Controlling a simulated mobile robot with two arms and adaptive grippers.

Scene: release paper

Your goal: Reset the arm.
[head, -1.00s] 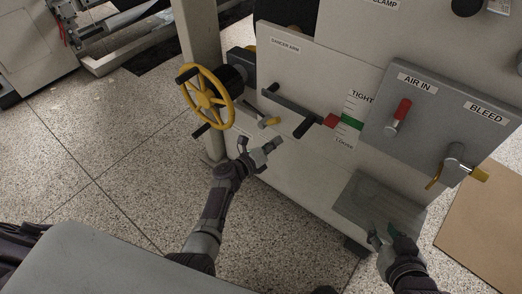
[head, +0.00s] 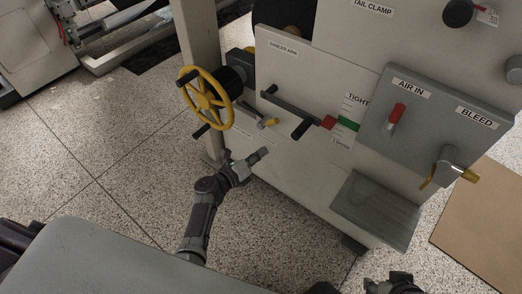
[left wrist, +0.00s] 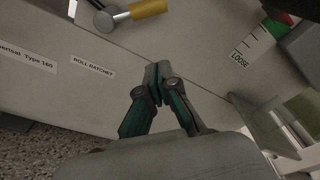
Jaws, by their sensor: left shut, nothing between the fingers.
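My left gripper (head: 260,154) is in front of the lower part of the grey machine panel (head: 290,170), low and right of the yellow handwheel (head: 205,98). It is shut and empty; the left wrist view shows its fingertips (left wrist: 157,80) together, apart from the yellow-handled ratchet lever (left wrist: 148,8). That lever also shows in the head view (head: 268,122) above the gripper. My right gripper (head: 378,285) is at the bottom edge, partly cut off, and its jaws are unclear.
The dancer arm bar (head: 290,112) sticks out by the red and green scale. The air panel (head: 440,120) carries a red switch (head: 397,113) and a yellow-handled valve (head: 455,168). A grey step plate (head: 375,208) juts out low. Speckled floor at left is open.

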